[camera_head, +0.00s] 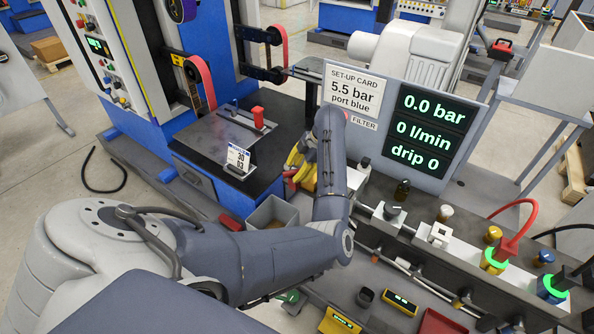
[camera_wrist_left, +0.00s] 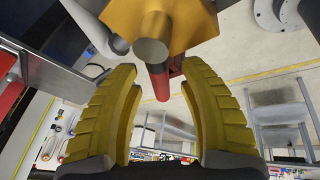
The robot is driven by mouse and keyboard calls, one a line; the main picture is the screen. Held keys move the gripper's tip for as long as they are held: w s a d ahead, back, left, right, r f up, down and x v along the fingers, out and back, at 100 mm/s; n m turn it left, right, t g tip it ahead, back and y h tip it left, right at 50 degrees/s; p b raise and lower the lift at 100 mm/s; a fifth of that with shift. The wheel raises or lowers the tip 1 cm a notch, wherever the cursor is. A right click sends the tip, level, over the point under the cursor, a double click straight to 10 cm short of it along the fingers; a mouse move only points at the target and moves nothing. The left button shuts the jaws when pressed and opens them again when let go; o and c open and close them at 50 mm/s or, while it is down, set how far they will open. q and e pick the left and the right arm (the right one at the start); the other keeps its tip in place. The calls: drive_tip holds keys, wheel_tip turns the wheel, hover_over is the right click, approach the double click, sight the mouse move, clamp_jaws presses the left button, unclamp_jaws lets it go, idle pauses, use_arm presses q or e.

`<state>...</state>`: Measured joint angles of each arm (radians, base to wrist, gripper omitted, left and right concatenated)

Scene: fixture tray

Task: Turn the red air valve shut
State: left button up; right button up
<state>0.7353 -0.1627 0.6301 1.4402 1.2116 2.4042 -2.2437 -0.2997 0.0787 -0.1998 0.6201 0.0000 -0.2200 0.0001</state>
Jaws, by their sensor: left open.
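The red air valve's handle (camera_wrist_left: 160,85) shows in the left wrist view as a red bar below a brass hexagonal body (camera_wrist_left: 185,25). My left gripper (camera_wrist_left: 160,68) has yellow ribbed fingers, spread open on either side of the red handle. I cannot tell whether they touch it. In the head view my left gripper (camera_head: 299,165) is beside the display panel, partly hidden by my own forearm. A small red part (camera_head: 290,179) shows by its fingers there. My right gripper is in neither view.
The display panel (camera_head: 433,125) reads 0.0 bar, 0 l/min, drip 0. A set-up card (camera_head: 354,93) says 5.5 bar, port blue. A red hose (camera_head: 517,228) runs to a port on the right. A grey bin (camera_head: 272,211) stands below the gripper.

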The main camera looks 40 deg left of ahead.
use_arm(q)
clamp_jaws()
